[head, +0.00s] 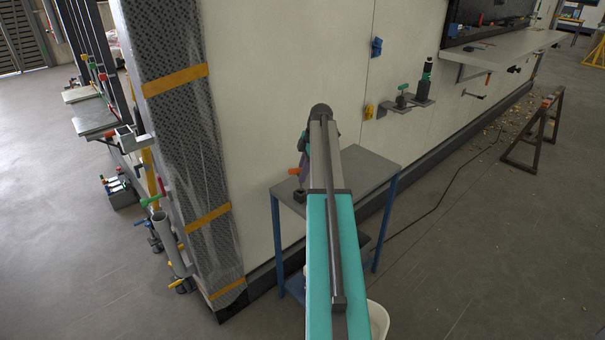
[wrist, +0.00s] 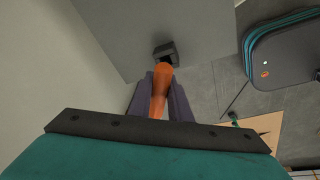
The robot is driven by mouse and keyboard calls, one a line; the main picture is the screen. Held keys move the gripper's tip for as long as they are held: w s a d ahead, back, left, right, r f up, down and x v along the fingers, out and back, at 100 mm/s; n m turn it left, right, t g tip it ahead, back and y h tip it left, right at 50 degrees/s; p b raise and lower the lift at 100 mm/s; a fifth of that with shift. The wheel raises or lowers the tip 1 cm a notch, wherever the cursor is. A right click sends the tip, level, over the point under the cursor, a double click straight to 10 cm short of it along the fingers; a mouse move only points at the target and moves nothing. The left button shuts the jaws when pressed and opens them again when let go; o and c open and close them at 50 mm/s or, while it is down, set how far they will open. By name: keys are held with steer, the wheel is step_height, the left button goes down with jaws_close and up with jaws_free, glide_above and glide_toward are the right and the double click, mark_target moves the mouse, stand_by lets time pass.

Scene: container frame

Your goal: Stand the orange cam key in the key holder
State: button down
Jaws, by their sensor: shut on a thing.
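The orange cam key (wrist: 160,88) is between the two dark fingers of my gripper (wrist: 162,80), which are shut on it. In the head view the orange key (head: 294,171) sticks out to the left of the gripper (head: 303,177), above the small table. The key holder (wrist: 164,50), a small dark block, stands on the grey tabletop just beyond the key's end. In the head view the holder (head: 299,196) shows below the key near the table's left edge. I cannot tell whether the key touches or enters the holder.
The grey tabletop (head: 368,174) on blue legs stands close against a pale wall (head: 285,65) and is bare to the right. A wrapped column (head: 178,115) with orange straps rises at left. A white bucket (head: 379,318) stands on the floor. A cable crosses the floor at right.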

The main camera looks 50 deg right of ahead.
steer(key=shift+f+b, duration=1.05)
steer(key=shift+f, duration=1.35)
stand_by(1.4)
steer(key=c, duration=1.6)
jaws_free()
steer(key=shift+o, duration=0.2)
steer(key=shift+r, duration=0.1)
steer(key=b+v, duration=0.2)
steer(key=v, duration=1.1)
steer(key=shift+r+b, duration=0.3)
steer(key=shift+b, duration=0.05)
steer(key=shift+s, duration=0.1)
step_height(320, 180, up, 6)
steer(key=p, duration=0.3)
